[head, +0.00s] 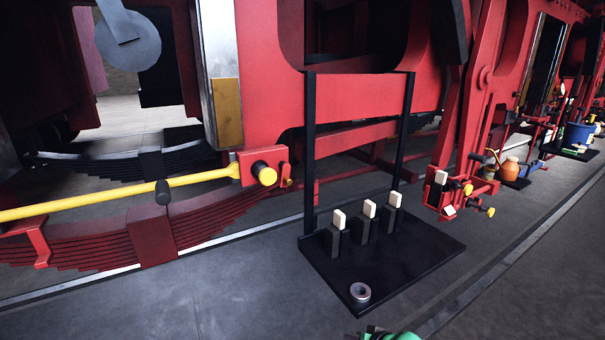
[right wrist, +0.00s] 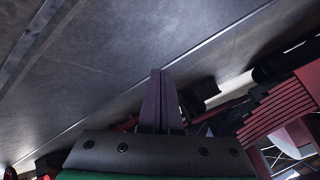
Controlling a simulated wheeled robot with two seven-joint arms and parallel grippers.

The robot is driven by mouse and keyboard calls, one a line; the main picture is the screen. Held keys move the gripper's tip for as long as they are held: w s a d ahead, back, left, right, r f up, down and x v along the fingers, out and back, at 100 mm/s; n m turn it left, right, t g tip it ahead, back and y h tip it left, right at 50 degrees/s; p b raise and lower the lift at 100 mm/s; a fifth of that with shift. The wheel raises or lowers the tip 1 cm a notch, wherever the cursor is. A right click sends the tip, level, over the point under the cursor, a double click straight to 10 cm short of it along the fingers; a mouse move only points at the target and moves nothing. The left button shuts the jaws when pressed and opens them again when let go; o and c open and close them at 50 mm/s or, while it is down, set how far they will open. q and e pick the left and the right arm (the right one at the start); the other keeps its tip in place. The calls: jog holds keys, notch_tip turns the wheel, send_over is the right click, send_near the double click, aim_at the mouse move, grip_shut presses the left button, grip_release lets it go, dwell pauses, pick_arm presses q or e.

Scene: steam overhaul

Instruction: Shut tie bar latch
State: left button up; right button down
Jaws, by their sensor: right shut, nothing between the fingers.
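The yellow tie bar (head: 120,198) runs from the left edge to a red latch block (head: 245,168) on the red frame. A yellow knob (head: 265,174) sticks out of the block's face, and a black grip (head: 162,192) sits on the bar. The bar's right end lies at the block; I cannot tell if the latch is closed over it. My right gripper (right wrist: 161,82) is shut and empty in the right wrist view, its fingers together. In the head view only a green part of my right arm shows at the bottom edge, well below the latch. My left gripper is out of view.
A black stand (head: 420,250) with several white-tipped posts and a metal ring (head: 360,292) is on the floor right of the latch. Leaf springs (head: 110,245) lie below the bar. Grey floor (head: 240,310) is clear in front. A blue bucket (head: 578,133) is far right.

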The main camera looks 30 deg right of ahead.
jog(key=w+a+r+m+t+y+p, duration=0.1)
jog(key=w+a+r+t, duration=0.15)
jog(key=r, duration=0.95)
jog(key=m+t+y, duration=0.3)
jog(key=m+t, duration=0.4)
jog(key=m, duration=0.3)
send_near(288, 177)
jog(key=s+d+f, duration=0.3)
jog(key=d, duration=0.3)
pick_arm(q)
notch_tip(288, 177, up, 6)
jog(key=p, duration=0.4)
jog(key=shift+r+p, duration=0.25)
jog(key=shift+p, duration=0.05)
pick_arm(e)
jog(key=w+a+r, duration=0.1)
jog(key=w+a, duration=0.4)
jog(key=w, duration=0.4)
jog(key=shift+a+r, duration=0.35)
jog(key=shift+r, duration=0.05)
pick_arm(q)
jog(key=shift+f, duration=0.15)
pick_arm(e)
jog(key=shift+w+d+f, duration=0.1)
jog(key=shift+w, duration=0.2)
